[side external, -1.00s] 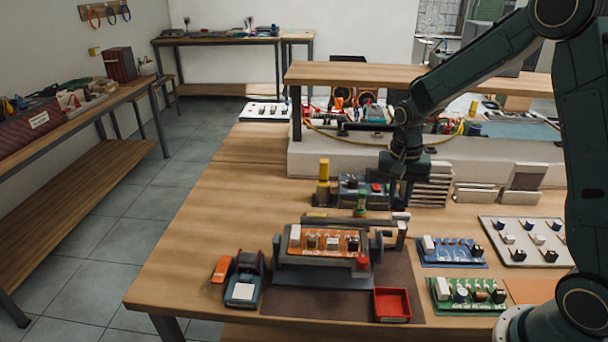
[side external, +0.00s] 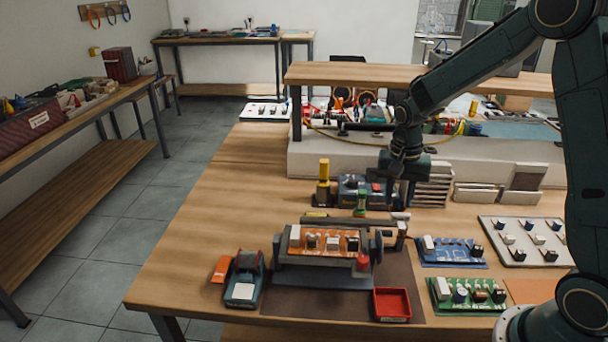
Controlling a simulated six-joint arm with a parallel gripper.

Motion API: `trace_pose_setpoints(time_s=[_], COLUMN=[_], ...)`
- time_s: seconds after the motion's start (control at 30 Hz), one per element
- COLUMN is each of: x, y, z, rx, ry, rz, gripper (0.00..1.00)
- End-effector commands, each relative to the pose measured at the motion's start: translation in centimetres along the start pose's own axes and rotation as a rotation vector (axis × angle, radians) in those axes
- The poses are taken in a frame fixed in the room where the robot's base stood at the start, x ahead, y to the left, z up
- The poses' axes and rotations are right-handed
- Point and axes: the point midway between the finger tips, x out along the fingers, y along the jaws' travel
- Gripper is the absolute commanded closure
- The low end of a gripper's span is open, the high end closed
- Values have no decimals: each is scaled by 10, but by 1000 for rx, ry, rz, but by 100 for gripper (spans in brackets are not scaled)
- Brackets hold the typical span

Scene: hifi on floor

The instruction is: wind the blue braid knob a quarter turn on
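My gripper (side external: 400,194) points down over the work table, just right of a dark blue box-shaped unit (side external: 350,186). The fingertips are small and dark, so their opening and any contact are unclear. A small green upright piece (side external: 361,200) stands in front of the blue unit, left of my gripper. I cannot pick out a blue braid knob for certain; it may be on or near the blue unit, partly hidden by my gripper.
A holder with an orange board (side external: 325,239) stands in front, with a red tray (side external: 392,304) at its right. A yellow-topped post (side external: 323,182) is left of the blue unit. Blue (side external: 450,251) and green (side external: 468,294) boards lie right.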

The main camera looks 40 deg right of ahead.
Motion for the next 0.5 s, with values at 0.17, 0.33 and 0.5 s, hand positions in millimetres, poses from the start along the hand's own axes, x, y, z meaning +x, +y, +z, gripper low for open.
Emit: trace_pose_setpoints(time_s=[0.17,0.33,0.5], x=[-8,-26,-53], y=[0,-1,-1], z=[0,-1,-1], rx=[0,0,0], ry=[1,3,5], rz=[-1,-3,-4], gripper=[70,70,70])
